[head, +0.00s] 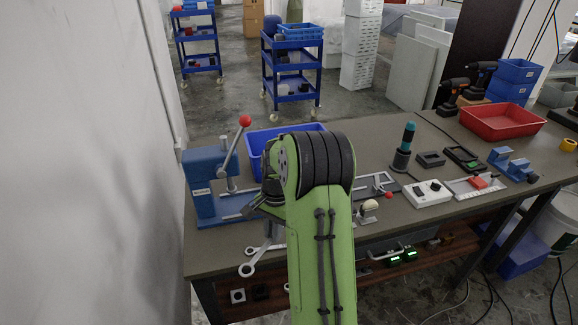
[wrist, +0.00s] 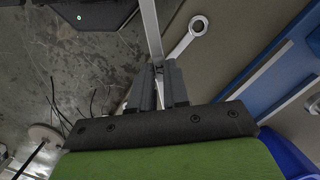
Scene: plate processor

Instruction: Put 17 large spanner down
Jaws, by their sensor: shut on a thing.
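The large spanner (wrist: 198,25) is pale grey metal with a ring end. In the wrist view its ring shows beyond the fingers, over the dark worktop, and its shank runs down to them. My gripper (wrist: 163,68) is shut on this shank near the worktop edge. In the head view pale spanner ends (head: 247,269) show left of my green arm, at the worktop's front left edge. I cannot tell whether these belong to one spanner or two. My gripper is mostly hidden behind the arm there. Whether the spanner touches the worktop is unclear.
A blue press (head: 204,188) with a red-knobbed lever stands at the worktop's left end. A blue bin (head: 255,145) is behind my arm. A bare strip of worktop (head: 220,250) lies before the press.

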